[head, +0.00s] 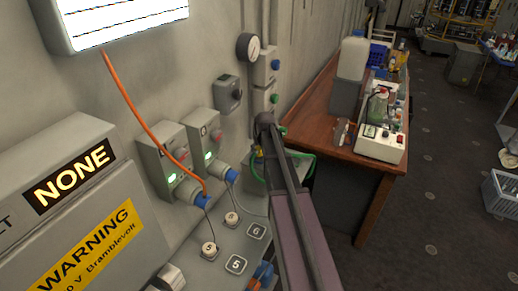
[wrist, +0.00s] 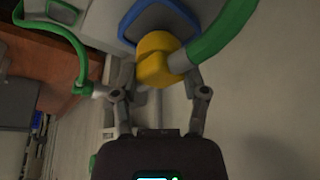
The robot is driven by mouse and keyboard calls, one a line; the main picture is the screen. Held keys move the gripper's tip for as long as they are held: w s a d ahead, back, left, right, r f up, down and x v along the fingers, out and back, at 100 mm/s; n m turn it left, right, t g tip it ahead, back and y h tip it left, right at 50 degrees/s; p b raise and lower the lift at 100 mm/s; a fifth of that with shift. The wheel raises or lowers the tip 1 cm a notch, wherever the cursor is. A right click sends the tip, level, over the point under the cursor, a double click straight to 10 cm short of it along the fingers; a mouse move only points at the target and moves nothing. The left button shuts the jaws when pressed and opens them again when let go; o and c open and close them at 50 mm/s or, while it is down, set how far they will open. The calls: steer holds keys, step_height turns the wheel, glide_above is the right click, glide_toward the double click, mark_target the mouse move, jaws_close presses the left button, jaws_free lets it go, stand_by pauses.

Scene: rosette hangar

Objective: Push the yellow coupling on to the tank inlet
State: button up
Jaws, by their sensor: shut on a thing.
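The yellow coupling (wrist: 156,58) sits between the fingers of my gripper (wrist: 157,84) in the wrist view, and the gripper is shut on it. A thick green hose (wrist: 216,36) runs from the coupling to the upper right. A grey part with a blue rim (wrist: 124,24) is just beyond the coupling; I cannot tell whether it is the tank inlet or whether the coupling touches it. In the head view only a small bit of the yellow coupling (head: 258,152) shows beside my arm, which hides most of my gripper.
Wall boxes with blue plugs (head: 204,200) stand left of my arm, with an orange cable (head: 140,115). A pressure gauge (head: 248,47) is above. A wooden bench (head: 345,162) carries a white canister (head: 353,58) and instruments. A green hose (head: 302,154) loops behind my arm.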

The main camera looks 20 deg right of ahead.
steer(key=shift+f+b, duration=0.55)
steer(key=o, duration=1.2)
steer(key=shift+c, duration=0.2)
steer(key=shift+r, duration=0.2)
